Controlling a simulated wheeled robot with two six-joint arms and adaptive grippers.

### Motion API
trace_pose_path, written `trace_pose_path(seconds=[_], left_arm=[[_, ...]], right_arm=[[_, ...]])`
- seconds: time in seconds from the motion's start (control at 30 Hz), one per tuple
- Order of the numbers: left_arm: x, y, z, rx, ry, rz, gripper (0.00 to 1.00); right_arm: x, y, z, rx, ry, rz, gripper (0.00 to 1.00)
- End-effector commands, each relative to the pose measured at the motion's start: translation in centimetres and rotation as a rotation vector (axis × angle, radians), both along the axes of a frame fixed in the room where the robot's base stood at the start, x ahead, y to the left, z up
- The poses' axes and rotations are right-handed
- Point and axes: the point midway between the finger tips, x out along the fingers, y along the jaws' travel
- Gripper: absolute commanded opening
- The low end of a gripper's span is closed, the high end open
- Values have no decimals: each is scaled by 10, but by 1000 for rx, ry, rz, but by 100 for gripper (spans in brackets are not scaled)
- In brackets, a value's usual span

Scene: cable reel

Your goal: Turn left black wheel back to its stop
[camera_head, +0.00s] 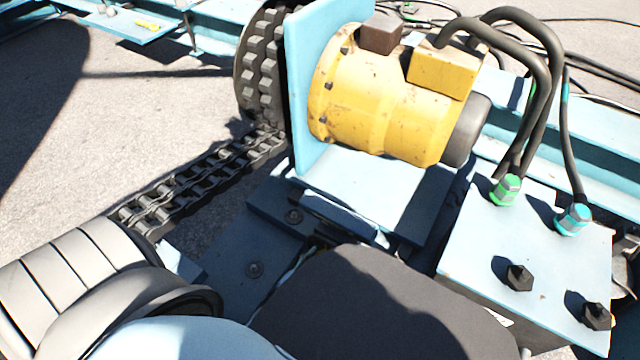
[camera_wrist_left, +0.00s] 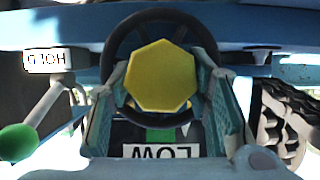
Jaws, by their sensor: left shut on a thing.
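In the left wrist view, a black wheel (camera_wrist_left: 118,38) with a yellow many-sided hub (camera_wrist_left: 158,77) faces the camera. My left gripper (camera_wrist_left: 162,85) has its two teal-padded fingers on either side of the hub, inside or against the black rim, shut on the wheel. The exact contact is partly hidden. A white label reading LOW (camera_wrist_left: 160,151), upside down, and a green mark lie below the wheel. In the head view, my left arm fills the lower left and the wheel is not visible. My right gripper is not in view.
A lever with a green knob (camera_wrist_left: 18,142) and a HOLD label (camera_wrist_left: 48,60) sit left of the wheel in the wrist view. A heavy chain (camera_head: 205,180) runs to a sprocket (camera_head: 262,65). A yellow motor (camera_head: 375,105) and a hose block (camera_head: 535,255) stand to the right.

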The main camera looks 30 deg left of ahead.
Motion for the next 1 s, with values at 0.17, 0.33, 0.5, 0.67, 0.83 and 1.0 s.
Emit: trace_pose_path(seconds=[0.17,0.33,0.5,0.67,0.83,1.0], left_arm=[[0,0,0,0,-1,-1,0],[1,0,0,-28,-1,-3,0],[1,1,1,-102,-2,-3,0],[1,1,1,-210,-5,-4,0],[1,2,1,-340,-7,-4,0],[1,3,0,-459,-11,-3,0]], right_arm=[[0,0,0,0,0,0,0],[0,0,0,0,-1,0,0],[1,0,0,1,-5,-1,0],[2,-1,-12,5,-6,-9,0],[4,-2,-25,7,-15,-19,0],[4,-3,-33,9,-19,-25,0]])
